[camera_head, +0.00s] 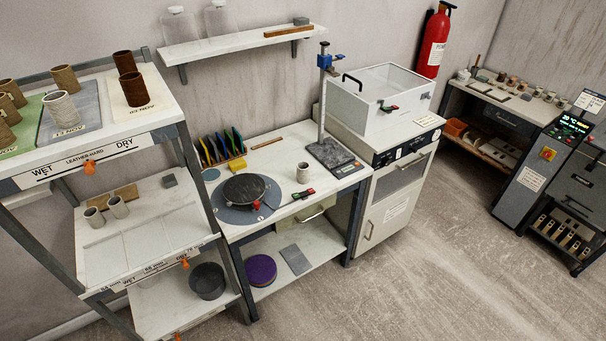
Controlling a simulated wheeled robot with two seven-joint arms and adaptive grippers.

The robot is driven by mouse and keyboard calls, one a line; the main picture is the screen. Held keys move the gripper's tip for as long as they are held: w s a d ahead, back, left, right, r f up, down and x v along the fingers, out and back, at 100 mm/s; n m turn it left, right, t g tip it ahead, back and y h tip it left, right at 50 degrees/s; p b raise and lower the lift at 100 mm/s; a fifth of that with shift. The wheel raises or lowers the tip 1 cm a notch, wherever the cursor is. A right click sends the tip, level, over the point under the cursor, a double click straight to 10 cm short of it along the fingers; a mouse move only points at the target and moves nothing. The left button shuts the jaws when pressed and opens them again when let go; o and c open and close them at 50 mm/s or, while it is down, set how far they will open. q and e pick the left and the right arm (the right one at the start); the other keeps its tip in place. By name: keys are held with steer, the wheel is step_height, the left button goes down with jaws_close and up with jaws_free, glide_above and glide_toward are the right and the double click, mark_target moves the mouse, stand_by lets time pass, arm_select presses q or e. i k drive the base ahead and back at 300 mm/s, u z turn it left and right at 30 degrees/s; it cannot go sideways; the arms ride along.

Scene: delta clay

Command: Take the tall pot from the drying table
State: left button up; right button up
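The drying table (150,124) is the white shelf rack at the left, labelled WET to DRY along its front edge. Its top holds several cylindrical pots on mats. A brown pot (64,79) and a pale grey pot (61,108) stand on the grey mat (88,105). Two dark brown pots, one behind (124,62) and one in front (134,89), stand on the cream mat (152,100). Brown pots (12,93) stand on the green mat (28,128), partly cut off by the left edge. I cannot tell which is the tall pot. Neither gripper is in view.
Lower shelves hold two small pots (107,212) and a dark bucket (208,281). Floor (440,250) in front is clear.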

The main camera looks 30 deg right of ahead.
mark_target(303, 173)
steer(key=z, duration=0.65)
steer(key=i, duration=1.1)
steer(key=z, duration=0.1)
